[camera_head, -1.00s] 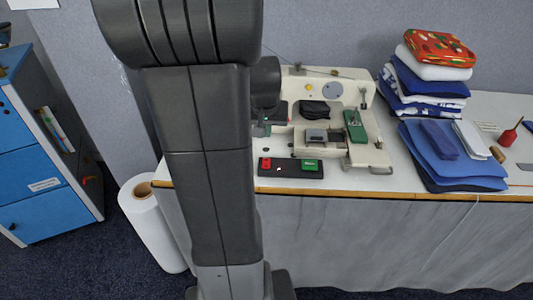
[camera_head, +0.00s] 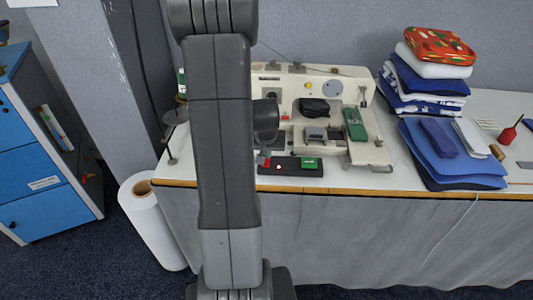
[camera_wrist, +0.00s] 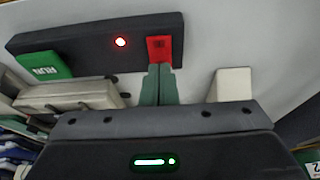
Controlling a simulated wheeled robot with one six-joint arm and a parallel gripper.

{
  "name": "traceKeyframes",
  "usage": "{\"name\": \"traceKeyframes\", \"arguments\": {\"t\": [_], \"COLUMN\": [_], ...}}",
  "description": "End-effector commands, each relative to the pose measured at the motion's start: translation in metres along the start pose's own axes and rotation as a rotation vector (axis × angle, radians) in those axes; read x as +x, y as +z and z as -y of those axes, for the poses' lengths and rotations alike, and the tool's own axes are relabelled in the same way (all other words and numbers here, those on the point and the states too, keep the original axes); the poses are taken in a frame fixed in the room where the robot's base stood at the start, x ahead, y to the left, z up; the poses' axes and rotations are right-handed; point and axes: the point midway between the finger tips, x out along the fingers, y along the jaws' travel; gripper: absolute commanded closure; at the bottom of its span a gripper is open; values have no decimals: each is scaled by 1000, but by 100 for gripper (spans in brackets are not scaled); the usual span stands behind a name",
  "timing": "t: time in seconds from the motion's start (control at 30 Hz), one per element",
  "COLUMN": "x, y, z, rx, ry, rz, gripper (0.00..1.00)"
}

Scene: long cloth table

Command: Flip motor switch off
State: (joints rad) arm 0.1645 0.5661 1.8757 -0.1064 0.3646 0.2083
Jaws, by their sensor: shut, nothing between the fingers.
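The motor switch is a long black box (camera_head: 291,172) at the table's front edge, also in the wrist view (camera_wrist: 85,45). It has a green key (camera_head: 309,163) at its right end and a red key (camera_wrist: 159,48) at its left end. The green key reads RUN in the wrist view (camera_wrist: 42,66). A red lamp (camera_wrist: 121,42) between them glows. My gripper (camera_wrist: 160,68) is shut and empty, its green fingertips at the edge of the red key. I cannot tell whether they touch it. In the head view my gripper (camera_head: 264,158) is low over the red key.
A cream sewing machine (camera_head: 350,95) stands behind the box, with a green part (camera_head: 355,124) on it. Folded blue cloths (camera_head: 450,160) and a fabric stack (camera_head: 425,85) lie to the right. A white roll (camera_head: 150,225) stands on the floor at left.

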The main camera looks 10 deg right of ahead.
Motion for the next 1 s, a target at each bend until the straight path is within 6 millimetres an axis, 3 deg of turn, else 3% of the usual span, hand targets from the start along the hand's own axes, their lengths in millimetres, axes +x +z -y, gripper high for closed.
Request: {"name": "traceKeyframes", "arguments": {"t": [0.63,1.0], "x": [16,11], "y": [2,6], "z": [0,0], "rx": [0,1], "ry": [0,0], "rz": [0,4], "gripper": [100,100]}}
